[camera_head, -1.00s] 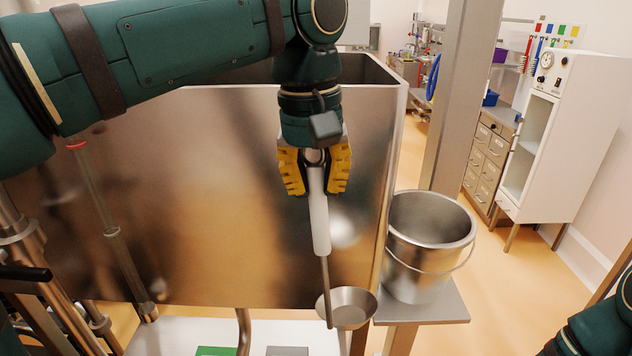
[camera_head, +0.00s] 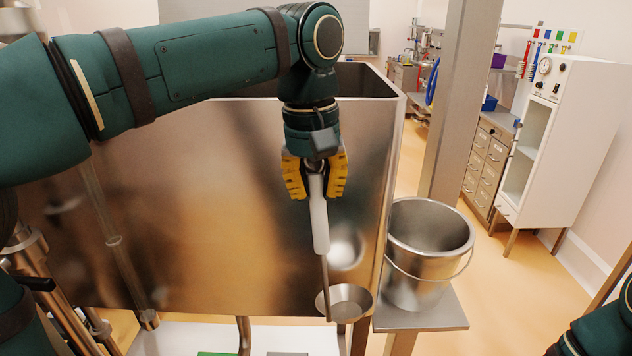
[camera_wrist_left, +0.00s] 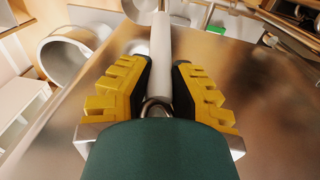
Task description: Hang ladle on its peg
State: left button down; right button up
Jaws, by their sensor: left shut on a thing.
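The ladle has a white handle (camera_head: 318,212), a thin metal shaft and a round metal bowl (camera_head: 349,301). It hangs downward from my left gripper (camera_head: 315,178), which is shut on the upper end of the handle. The handle also shows in the left wrist view (camera_wrist_left: 161,58), between the yellow fingers of the left gripper (camera_wrist_left: 160,85). The ladle is in front of the hopper's shiny front wall. I cannot make out the peg. My right gripper is not in view; only a dark green part of my right arm shows at the lower right.
The large metal hopper (camera_head: 190,200) fills the middle behind the ladle. A steel bucket (camera_head: 418,282) stands on a small shelf (camera_head: 440,318) to the right, beside an upright post (camera_head: 456,110). A white cabinet (camera_head: 567,130) and drawers (camera_head: 484,170) stand farther back.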

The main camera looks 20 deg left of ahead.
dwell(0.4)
pick_arm(q)
jog(key=c, duration=0.9)
grip_release()
jog(key=shift+w, duration=0.1)
jog(key=r, duration=1.2)
jog(key=shift+s+a, duration=0.3)
